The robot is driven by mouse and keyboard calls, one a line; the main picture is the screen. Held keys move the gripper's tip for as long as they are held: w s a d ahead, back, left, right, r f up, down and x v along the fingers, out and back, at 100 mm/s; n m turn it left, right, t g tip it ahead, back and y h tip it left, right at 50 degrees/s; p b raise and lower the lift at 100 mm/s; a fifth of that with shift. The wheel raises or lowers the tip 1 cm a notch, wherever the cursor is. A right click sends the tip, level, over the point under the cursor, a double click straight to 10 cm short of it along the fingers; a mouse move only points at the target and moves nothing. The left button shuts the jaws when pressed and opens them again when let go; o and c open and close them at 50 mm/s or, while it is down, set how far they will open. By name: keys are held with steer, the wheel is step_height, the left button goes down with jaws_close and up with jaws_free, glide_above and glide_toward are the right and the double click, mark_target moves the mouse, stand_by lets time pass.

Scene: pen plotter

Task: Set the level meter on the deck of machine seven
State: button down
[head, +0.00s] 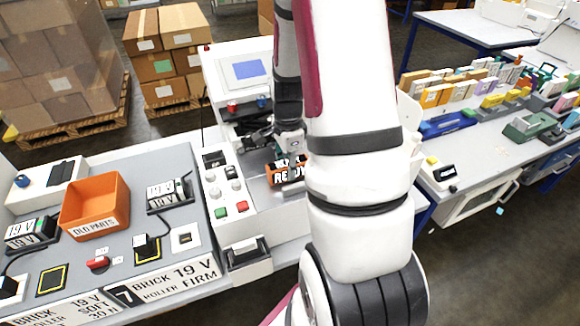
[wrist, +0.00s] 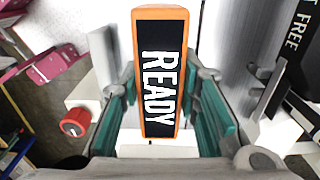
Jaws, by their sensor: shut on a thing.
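My gripper (head: 289,150) is shut on an orange-edged block (wrist: 187,70) with a black face lettered READY. In the wrist view the block stands between the teal finger pads (wrist: 160,115). The head view shows the same block (head: 288,174) over the white machine (head: 238,175) in the middle, partly hidden by my arm. I cannot tell whether it touches the deck there. A figure 7 (head: 124,295) is on the front label of the grey bench at left. No label names the level meter.
The grey bench carries an orange OLD PARTS bin (head: 95,205), black 19 V bricks (head: 170,194) and cables. The machine has a blue screen (head: 248,69) and green and red buttons. A table (head: 470,160) crowded with small items stands right. Boxes on pallets (head: 170,60) stand behind.

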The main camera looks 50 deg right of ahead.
steer(key=shift+f, duration=0.3)
steer(key=shift+f, duration=0.1)
steer(key=c, duration=1.2)
jaws_free()
